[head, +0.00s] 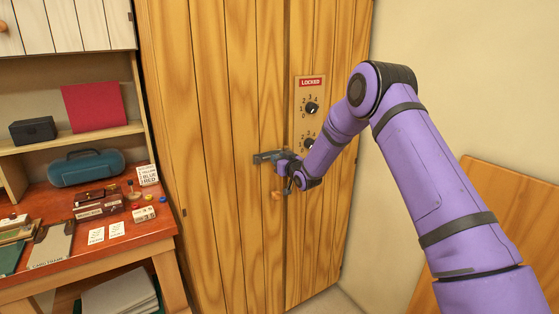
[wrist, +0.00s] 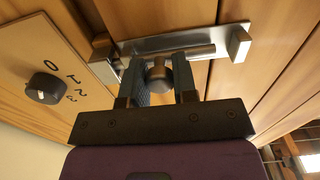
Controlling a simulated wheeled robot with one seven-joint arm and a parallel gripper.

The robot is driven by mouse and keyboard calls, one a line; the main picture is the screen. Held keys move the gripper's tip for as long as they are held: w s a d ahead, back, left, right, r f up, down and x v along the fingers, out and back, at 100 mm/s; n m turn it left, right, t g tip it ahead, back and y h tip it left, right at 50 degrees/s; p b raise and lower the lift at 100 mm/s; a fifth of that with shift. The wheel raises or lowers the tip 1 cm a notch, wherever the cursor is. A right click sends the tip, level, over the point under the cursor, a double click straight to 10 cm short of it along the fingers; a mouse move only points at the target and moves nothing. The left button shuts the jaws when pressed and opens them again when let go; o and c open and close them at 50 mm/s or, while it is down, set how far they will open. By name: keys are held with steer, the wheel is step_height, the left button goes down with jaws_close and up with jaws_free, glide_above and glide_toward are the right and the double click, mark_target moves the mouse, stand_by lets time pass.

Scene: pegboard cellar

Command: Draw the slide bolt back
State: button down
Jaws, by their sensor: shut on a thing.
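The slide bolt (head: 262,157) is a grey metal bolt across the seam of the tall wooden cabinet doors (head: 235,120). In the wrist view its shiny back plate (wrist: 205,40) carries a dark rod (wrist: 200,51) and a square block (wrist: 240,44) at the right end. The rod's tip appears a little short of that block. My gripper (head: 286,163) is at the bolt. In the wrist view its two fingers (wrist: 158,82) are shut on the bolt's round knob (wrist: 157,74), one on each side. My arm hides part of the bolt in the head view.
A panel with a red LOCKED sign (head: 312,82) and number dials (head: 312,108) is on the right door; one dial (wrist: 47,88) shows close to my gripper. A wooden knob (head: 276,195) sits below the bolt. A cluttered red desk (head: 120,240) stands left.

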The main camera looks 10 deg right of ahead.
mark_target(265, 159)
steer(key=a, duration=0.2)
steer(key=s+a, duration=0.1)
steer(key=a, duration=0.1)
steer(key=shift+s+a, duration=0.2)
steer(key=shift+a, duration=0.1)
steer(key=c, duration=0.9)
jaws_free()
steer(key=shift+a, duration=0.1)
steer(key=shift+s, duration=0.1)
steer(key=shift+s+d, duration=0.2)
steer(key=v, duration=1)
steer(key=shift+s, duration=0.1)
steer(key=shift+r, duration=0.1)
